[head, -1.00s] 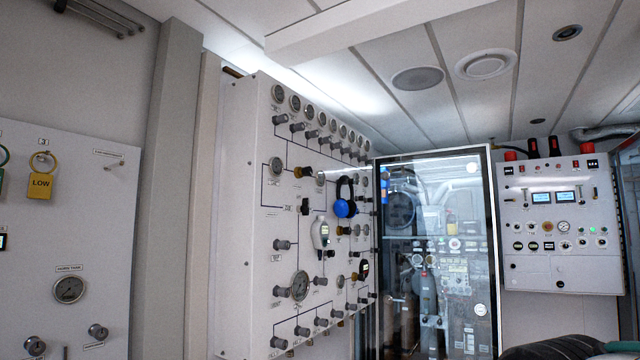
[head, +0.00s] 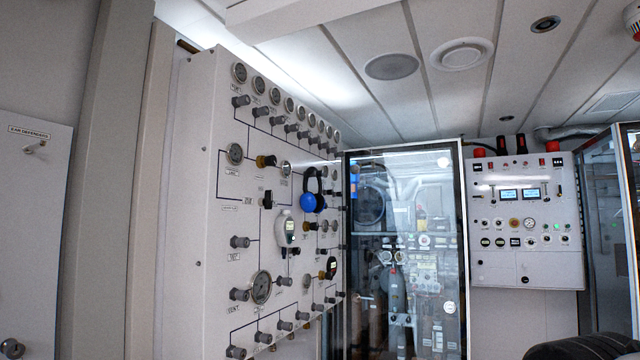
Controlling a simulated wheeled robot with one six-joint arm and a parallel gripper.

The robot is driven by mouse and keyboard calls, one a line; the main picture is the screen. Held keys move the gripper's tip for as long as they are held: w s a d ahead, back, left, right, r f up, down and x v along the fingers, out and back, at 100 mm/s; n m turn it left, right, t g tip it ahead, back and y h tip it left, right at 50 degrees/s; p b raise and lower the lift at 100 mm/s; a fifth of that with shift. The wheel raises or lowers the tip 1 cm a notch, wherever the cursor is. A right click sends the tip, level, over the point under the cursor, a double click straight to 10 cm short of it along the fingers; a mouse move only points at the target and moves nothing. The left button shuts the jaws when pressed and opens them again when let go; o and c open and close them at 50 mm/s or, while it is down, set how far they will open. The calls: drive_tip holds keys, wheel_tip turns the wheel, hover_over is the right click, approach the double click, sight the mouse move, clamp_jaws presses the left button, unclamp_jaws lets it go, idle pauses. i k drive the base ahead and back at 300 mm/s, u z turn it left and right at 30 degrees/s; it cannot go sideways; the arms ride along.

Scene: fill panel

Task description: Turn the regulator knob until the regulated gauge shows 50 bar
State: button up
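The fill panel (head: 190,230) is a tall white board with gauges, grey knobs and black flow lines, seen at a slant left of centre. A brass and black knob (head: 265,161) sits in its upper part, between a round gauge (head: 235,153) and a smaller gauge (head: 286,168). I cannot tell for sure which knob is the regulator or which gauge is the regulated one. The dials are too small to read. A larger gauge (head: 261,287) is lower on the panel. My gripper is not in view.
Blue and black ear defenders (head: 308,201) and a white handheld device (head: 285,229) hang on the panel. A glass-doored cabinet (head: 405,250) stands right of it, then a white control box (head: 525,220). Another wall board (head: 35,230) is at the left edge.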

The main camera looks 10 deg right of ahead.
sight(270, 161)
drive_tip(key=z, duration=0.75)
drive_tip(key=i, duration=1.5)
drive_tip(key=u, duration=0.7)
drive_tip(key=i, duration=0.8)
drive_tip(key=u, duration=0.8)
drive_tip(key=k, duration=0.5)
drive_tip(key=z, duration=0.35)
drive_tip(key=i, duration=0.45)
drive_tip(key=z, duration=0.2)
